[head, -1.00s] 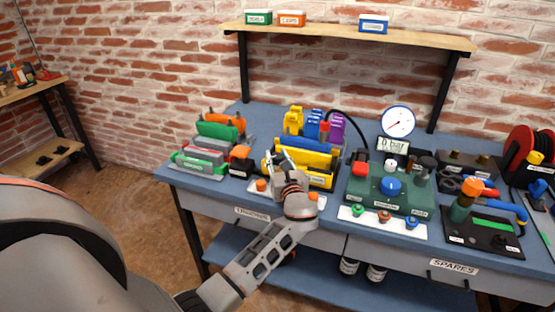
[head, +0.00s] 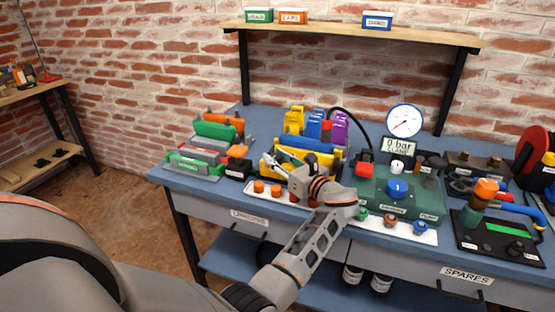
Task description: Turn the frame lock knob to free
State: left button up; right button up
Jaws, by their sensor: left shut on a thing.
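My left gripper (head: 281,157) is at the front of the yellow frame (head: 322,165) on the blue workbench. Its fingers are shut at the left part of the frame, and the hand points up and left. What is between the fingers is too small and covered to make out; no separate frame lock knob shows clear of the hand. Its setting cannot be read. Several orange knobs (head: 276,190) stand on a pale strip in front of the frame, apart from the fingertips. My right gripper is not in view.
A green panel (head: 370,200) with a blue knob (head: 397,188) and a gauge (head: 404,121) stands to the right. Green and grey blocks (head: 215,130) stand at left. A black box (head: 238,170) sits close left of the gripper. The workbench (head: 168,178) is crowded.

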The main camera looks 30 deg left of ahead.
aim_at(277, 156)
pick_arm(q)
jog(key=shift+r, duration=0.1)
jog(key=o, duration=1.1)
jog(key=shift+a, duration=0.1)
notch_tip(277, 156, up, 10)
jog(key=shift+f, duration=0.1)
